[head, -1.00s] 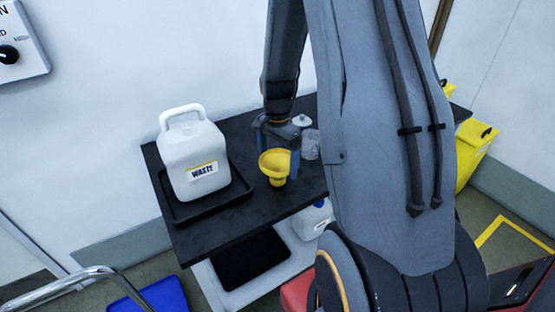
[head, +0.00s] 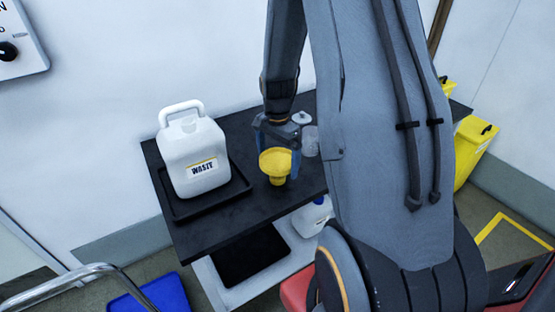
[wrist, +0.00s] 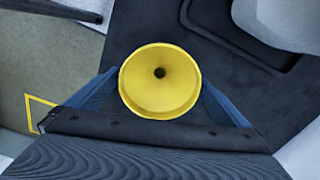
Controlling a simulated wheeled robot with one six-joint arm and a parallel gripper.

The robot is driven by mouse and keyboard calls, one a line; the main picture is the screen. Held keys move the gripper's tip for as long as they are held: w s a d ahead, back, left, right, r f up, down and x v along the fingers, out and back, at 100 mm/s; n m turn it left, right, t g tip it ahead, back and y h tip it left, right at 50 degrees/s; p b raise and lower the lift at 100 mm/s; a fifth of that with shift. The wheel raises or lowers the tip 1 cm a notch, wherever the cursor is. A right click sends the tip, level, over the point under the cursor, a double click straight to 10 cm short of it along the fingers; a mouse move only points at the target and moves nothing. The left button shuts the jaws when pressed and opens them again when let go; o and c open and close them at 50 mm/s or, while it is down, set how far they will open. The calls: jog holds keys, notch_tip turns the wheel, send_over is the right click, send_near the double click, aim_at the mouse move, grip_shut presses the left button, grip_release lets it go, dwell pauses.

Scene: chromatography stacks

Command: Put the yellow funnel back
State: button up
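The yellow funnel (head: 275,162) is upright, wide mouth up, over the black table top right of the waste jug. I cannot tell whether its lower end touches the table. The wrist view looks down into its cone (wrist: 160,80), with the dark hole in the middle. My gripper (head: 279,160) points down at the funnel, its two blue fingers one on each side of the cone. In the wrist view the gripper's fingers (wrist: 160,92) run close along the rim. Their tips are hidden under it, so contact is unclear.
A white waste jug (head: 192,150) stands in a black tray (head: 212,208) on the table (head: 240,225). A clear jar (head: 310,141) stands close behind the funnel's right side. A white bottle (head: 311,217) is on the shelf below. The table's front part is clear.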

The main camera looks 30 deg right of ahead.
notch_tip(320, 180, up, 8)
jog(key=shift+f+b, duration=0.1)
jog(key=shift+b, duration=0.6)
jog(key=s+a+r+n, duration=0.1)
jog(key=s+a+n, duration=1.3)
jog(key=s+a, duration=0.1)
jog(key=shift+r+n+t, duration=0.3)
jog(key=shift+n+t, duration=0.1)
